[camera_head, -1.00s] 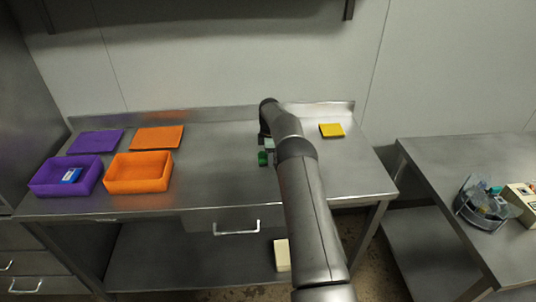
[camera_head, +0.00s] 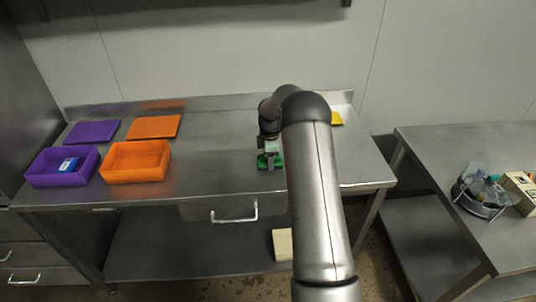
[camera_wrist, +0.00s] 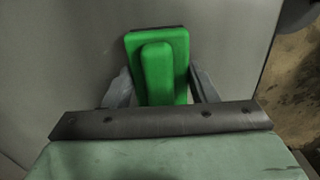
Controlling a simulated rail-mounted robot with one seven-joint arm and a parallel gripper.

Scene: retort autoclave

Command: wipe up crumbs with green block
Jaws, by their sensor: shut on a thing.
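The green block (camera_head: 270,162) is a flat green piece with a raised grip, on or just above the steel table (camera_head: 216,150), right of its middle. My gripper (camera_head: 269,150) is shut on it from above. In the wrist view the green block (camera_wrist: 157,62) shows its raised grip between the two fingers (camera_wrist: 160,88), with its flat base reaching beyond them. I cannot make out any crumbs on the table in either view. My arm hides part of the table's right side.
An orange bin (camera_head: 135,172) and a purple bin (camera_head: 44,178) with a blue item inside stand at the left. Their orange lid (camera_head: 153,127) and purple lid (camera_head: 92,132) lie behind. A yellow piece (camera_head: 336,118) is partly hidden by my arm. The table's middle is clear.

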